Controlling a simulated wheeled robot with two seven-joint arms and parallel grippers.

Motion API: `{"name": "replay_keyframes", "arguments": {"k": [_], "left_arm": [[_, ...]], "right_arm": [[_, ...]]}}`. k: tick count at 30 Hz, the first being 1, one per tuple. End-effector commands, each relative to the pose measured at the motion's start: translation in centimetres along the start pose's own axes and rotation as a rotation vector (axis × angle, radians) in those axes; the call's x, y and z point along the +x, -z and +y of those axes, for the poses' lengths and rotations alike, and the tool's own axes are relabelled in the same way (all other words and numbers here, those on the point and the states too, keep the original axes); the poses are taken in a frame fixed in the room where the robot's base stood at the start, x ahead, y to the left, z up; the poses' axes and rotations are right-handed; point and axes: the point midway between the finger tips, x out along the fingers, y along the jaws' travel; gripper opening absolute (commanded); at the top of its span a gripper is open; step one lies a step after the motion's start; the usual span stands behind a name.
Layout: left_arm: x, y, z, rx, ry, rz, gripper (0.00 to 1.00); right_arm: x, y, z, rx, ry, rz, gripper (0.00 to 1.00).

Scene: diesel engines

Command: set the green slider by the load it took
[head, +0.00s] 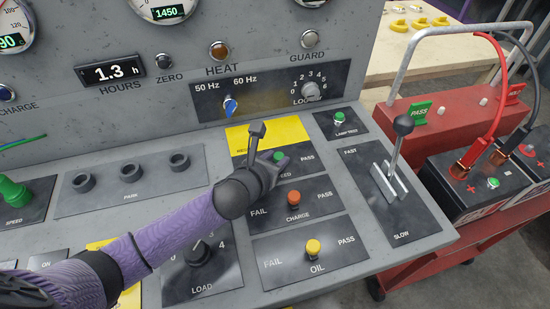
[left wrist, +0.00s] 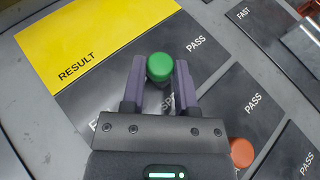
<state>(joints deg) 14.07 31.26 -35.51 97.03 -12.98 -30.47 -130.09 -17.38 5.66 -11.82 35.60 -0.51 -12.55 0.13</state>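The green slider (head: 281,157) is a round knob on the upper dark FAIL–PASS plate, below the yellow RESULT strip (head: 283,131). My left gripper (head: 274,166) is at it, partly covering the plate's lettering. In the left wrist view the green knob (left wrist: 160,67) sits between the two fingertips, which appear to press on both its sides. It stands around the middle of its plate, left of PASS. A LOAD dial (head: 202,251) with a black knob is partly behind my left arm. Another LOAD dial (head: 310,90), numbered 0 to 6, is on the upright panel. My right gripper is out of view.
An orange CHARGE slider (head: 293,197) and a yellow OIL slider (head: 313,247) sit just below. A FAST–SLOW lever (head: 398,145) rises to the right. A red cart (head: 430,118) with cabled batteries stands beyond the console's right edge.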

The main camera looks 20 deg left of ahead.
Motion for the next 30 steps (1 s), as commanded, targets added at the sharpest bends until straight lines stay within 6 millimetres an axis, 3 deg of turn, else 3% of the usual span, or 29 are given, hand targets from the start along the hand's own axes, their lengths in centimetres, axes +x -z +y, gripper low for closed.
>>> {"name": "replay_keyframes", "arguments": {"k": [1, 3, 30], "left_arm": [[-0.01, 0.02, -0.02, 0.0, 0.0, 0.0, 0.14], [-0.01, 0.02, -0.02, 0.0, 0.0, 0.0, 0.0], [-0.01, 0.05, -0.03, 0.0, 0.001, 0.001, 0.0]], "right_arm": [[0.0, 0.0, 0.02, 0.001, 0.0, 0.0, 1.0], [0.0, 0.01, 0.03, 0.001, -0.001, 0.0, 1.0], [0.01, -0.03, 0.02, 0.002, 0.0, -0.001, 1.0]]}}
